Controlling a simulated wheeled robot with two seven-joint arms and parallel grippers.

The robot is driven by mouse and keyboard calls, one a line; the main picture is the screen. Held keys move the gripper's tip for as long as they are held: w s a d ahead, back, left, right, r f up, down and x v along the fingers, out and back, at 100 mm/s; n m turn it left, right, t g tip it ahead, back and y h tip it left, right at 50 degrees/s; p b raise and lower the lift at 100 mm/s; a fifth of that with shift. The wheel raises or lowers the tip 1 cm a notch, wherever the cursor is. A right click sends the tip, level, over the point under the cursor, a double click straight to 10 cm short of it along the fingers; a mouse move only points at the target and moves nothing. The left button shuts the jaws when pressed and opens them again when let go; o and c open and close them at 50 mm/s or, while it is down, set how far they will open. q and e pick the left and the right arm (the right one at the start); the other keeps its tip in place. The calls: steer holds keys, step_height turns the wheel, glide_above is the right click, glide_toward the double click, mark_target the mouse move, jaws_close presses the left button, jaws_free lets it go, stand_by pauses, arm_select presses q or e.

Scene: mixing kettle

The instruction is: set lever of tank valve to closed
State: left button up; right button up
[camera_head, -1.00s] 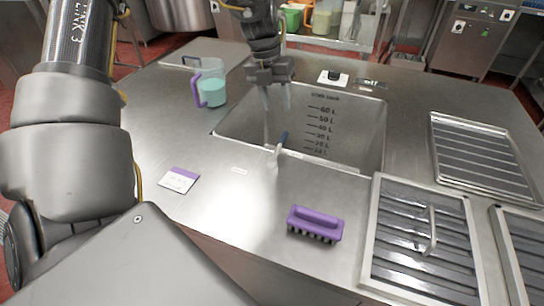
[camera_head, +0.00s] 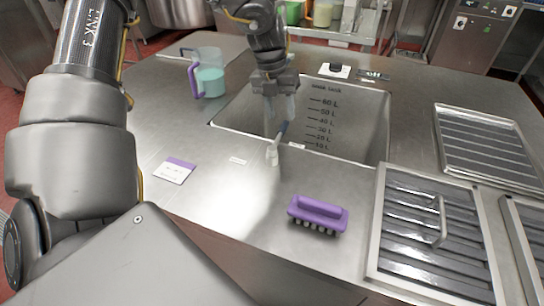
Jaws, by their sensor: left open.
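The tank valve's lever (camera_head: 282,131) has a blue handle and a pale base, at the front rim of the sunken soak tank (camera_head: 345,125). The handle tilts up and slightly right. Small white labels lie on the counter, one left label (camera_head: 237,160) and one right label (camera_head: 297,146) of the valve. My left gripper (camera_head: 279,116) points down over the tank, its two fingers apart. Its fingertips are at or just above the blue handle in the picture; I cannot tell if they touch it. My right gripper is not in view.
A jug (camera_head: 208,78) of teal liquid stands left of the tank. A purple brush (camera_head: 318,214) and a purple-white card (camera_head: 175,170) lie on the front counter. A slatted tray (camera_head: 488,150) and a handled grate (camera_head: 425,235) are at right.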

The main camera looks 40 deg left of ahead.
mark_target(283, 124)
arm_select(q)
steer(key=f, duration=0.1)
steer(key=f+b, duration=0.1)
steer(key=f, duration=0.1)
steer(key=shift+w+d+f+b, duration=0.1)
steer(key=shift+d+f+b, duration=0.1)
steer(key=shift+d+b, duration=0.1)
steer(key=shift+r, duration=0.1)
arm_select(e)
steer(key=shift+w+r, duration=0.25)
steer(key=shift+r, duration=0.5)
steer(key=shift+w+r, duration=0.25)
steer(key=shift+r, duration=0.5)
